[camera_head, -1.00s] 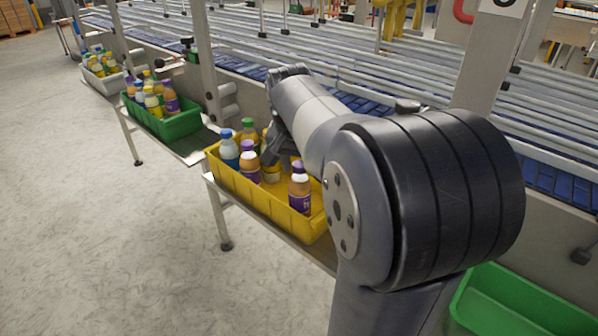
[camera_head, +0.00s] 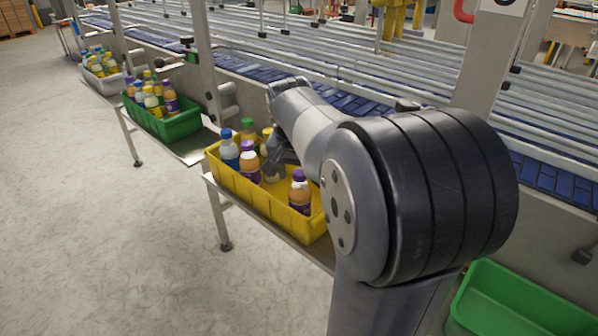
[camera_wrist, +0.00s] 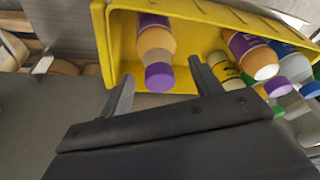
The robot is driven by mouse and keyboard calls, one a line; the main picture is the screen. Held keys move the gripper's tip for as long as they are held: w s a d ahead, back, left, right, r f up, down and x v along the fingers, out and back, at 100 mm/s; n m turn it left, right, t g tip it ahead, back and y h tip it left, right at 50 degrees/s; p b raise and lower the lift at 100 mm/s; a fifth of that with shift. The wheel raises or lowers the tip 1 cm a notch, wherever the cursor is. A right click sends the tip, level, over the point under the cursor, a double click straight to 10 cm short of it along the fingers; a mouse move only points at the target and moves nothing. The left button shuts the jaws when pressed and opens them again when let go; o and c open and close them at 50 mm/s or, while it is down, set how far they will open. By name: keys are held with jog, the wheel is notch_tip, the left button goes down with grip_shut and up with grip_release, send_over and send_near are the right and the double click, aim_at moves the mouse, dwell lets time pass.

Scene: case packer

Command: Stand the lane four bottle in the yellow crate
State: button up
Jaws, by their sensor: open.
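The yellow crate (camera_head: 262,203) stands on a shelf beside the conveyor. A purple-capped bottle of orange drink (camera_head: 300,192) stands inside, at its right part; it also shows in the wrist view (camera_wrist: 155,42). Which bottle came from lane four cannot be told. My gripper (camera_wrist: 160,86) is open, its two fingers apart on either side of this bottle's purple cap in the picture, with no clear contact. In the head view my gripper (camera_head: 280,153) is over the crate, partly hidden by my arm.
Several other bottles crowd the crate's left part, including a blue-capped one (camera_head: 229,150) and another purple-capped one (camera_head: 249,163). A filled green crate (camera_head: 183,126) and grey crate (camera_head: 104,84) stand farther left. An empty green crate (camera_head: 520,300) is at right.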

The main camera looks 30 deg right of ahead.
jog(key=shift+r, duration=0.15)
jog(key=v, duration=1.2)
jog(key=shift+p, duration=0.35)
